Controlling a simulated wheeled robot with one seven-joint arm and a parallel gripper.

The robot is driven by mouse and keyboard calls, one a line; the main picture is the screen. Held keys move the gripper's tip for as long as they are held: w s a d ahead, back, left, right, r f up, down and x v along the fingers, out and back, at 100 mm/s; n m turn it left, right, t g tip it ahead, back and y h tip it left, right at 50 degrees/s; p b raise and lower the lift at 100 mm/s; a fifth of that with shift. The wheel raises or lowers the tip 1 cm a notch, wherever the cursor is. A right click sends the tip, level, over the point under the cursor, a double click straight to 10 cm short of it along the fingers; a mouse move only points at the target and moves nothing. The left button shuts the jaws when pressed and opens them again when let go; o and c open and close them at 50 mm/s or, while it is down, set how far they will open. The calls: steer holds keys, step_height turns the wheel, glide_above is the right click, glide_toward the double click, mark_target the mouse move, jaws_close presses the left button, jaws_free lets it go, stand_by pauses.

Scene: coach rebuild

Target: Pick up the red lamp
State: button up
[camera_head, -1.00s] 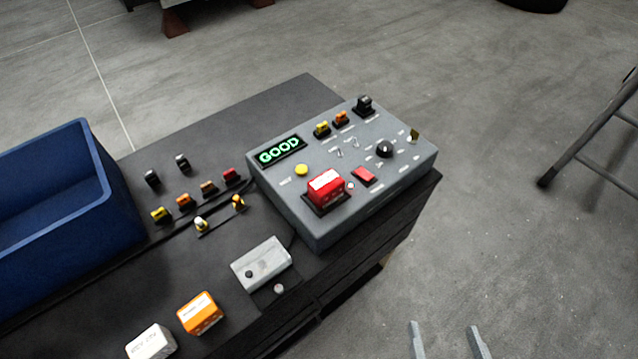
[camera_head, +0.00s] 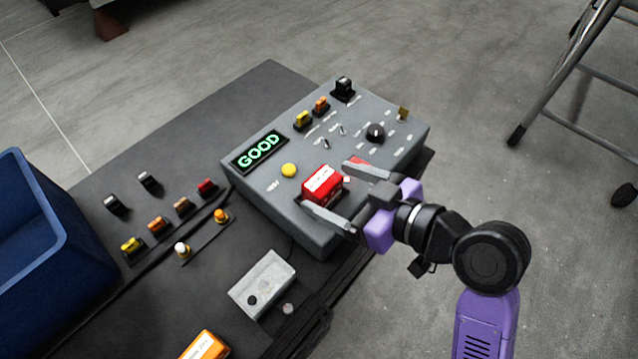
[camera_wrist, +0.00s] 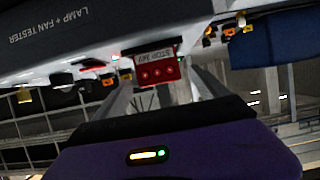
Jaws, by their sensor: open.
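The red lamp (camera_head: 321,183) is a small red block with a white label. It sits in a dark socket on the grey tester (camera_head: 290,215), whose display reads GOOD. In the wrist view the lamp (camera_wrist: 157,72) shows between my fingers, its label reading STOP 24V. My gripper (camera_head: 326,184) is open, with one finger along the lamp's near side and the other toward its far side. Whether either finger touches it, I cannot tell. The gripper also shows in the wrist view (camera_wrist: 160,82).
A red rocker switch (camera_head: 356,162), a yellow button (camera_head: 289,170) and a black knob (camera_head: 376,132) are close by on the tester. A grey box (camera_head: 262,284), an orange lamp (camera_head: 205,346) and a blue bin (camera_head: 40,225) share the dark bench. A ladder (camera_head: 560,75) stands right.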

mark_target(311, 180)
steer(key=p+x, duration=0.1)
steer(key=x, duration=0.5)
steer(key=shift+w+a+f, duration=0.15)
steer(key=shift+w+f, duration=0.05)
steer(key=shift+f, duration=0.05)
steer(key=shift+c, duration=0.4)
steer(key=c, duration=1.6)
step_height(311, 180, up, 20)
steer(key=shift+p, duration=0.35)
